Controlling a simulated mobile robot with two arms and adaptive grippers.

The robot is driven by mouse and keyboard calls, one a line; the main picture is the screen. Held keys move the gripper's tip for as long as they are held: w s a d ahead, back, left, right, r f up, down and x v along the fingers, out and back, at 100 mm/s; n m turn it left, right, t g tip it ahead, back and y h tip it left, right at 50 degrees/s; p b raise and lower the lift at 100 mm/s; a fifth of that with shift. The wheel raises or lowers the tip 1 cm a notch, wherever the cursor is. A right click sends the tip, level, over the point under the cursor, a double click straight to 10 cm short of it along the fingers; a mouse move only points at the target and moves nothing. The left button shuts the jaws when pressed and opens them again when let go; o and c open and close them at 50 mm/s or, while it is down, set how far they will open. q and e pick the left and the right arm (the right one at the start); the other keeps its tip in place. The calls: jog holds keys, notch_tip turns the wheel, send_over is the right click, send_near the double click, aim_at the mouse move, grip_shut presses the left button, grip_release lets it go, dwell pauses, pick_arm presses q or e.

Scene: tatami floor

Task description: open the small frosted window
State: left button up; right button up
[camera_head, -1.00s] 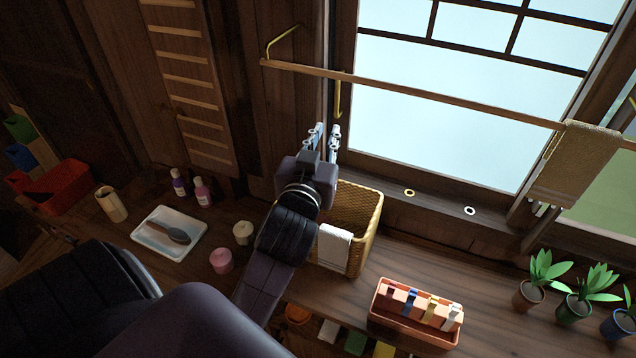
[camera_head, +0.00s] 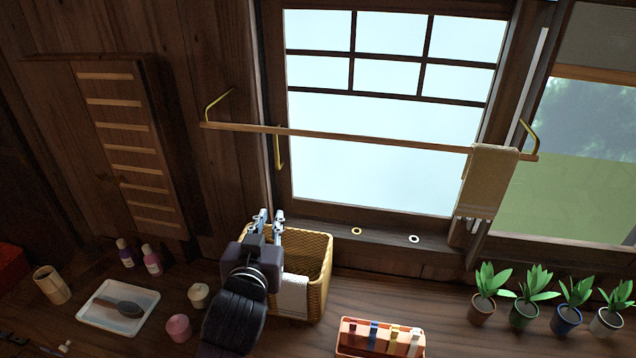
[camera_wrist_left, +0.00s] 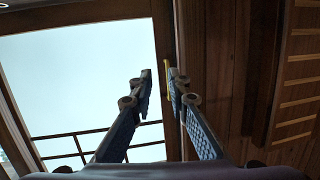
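The frosted window (camera_head: 370,155) is a pale pane in a dark wooden frame with a lattice at its top. A slim upright brass handle (camera_head: 279,152) is on its left stile. My left gripper (camera_head: 269,214) points up toward the window, below the handle in the head view, with its fingers apart. In the left wrist view the two fingertips (camera_wrist_left: 159,75) stand apart, and the brass handle (camera_wrist_left: 167,80) shows in the gap between them, apparently beyond the tips. I see no contact. The pane (camera_wrist_left: 85,75) fills the left of that view. My right gripper is out of view.
A wooden rail (camera_head: 370,142) with a towel (camera_head: 490,180) crosses before the window. A wicker basket (camera_head: 318,275) stands on the counter beside my left gripper. A tray (camera_head: 100,312), a box (camera_head: 350,340) and several potted plants (camera_head: 525,300) also stand there.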

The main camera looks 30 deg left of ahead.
pick_arm(q)
jog(key=s+d+f+m+g+h, duration=0.3)
jog(key=s+d+f+g, duration=0.35)
jog(key=s+f, duration=0.6)
jog(key=s+d+f+m+g+h, duration=0.3)
jog(key=s+d+f+g, duration=0.3)
jog(key=s+f, duration=0.65)
notch_tip(320, 180, down, 28)
jog(key=s+b, duration=0.1)
jog(key=s+a+f+g, duration=0.1)
jog(key=s+a+f, duration=0.1)
jog(key=s+f, duration=1.4)
jog(key=shift+s+a+b, duration=0.3)
jog(key=shift+s+b, duration=0.1)
jog(key=shift+b, duration=0.05)
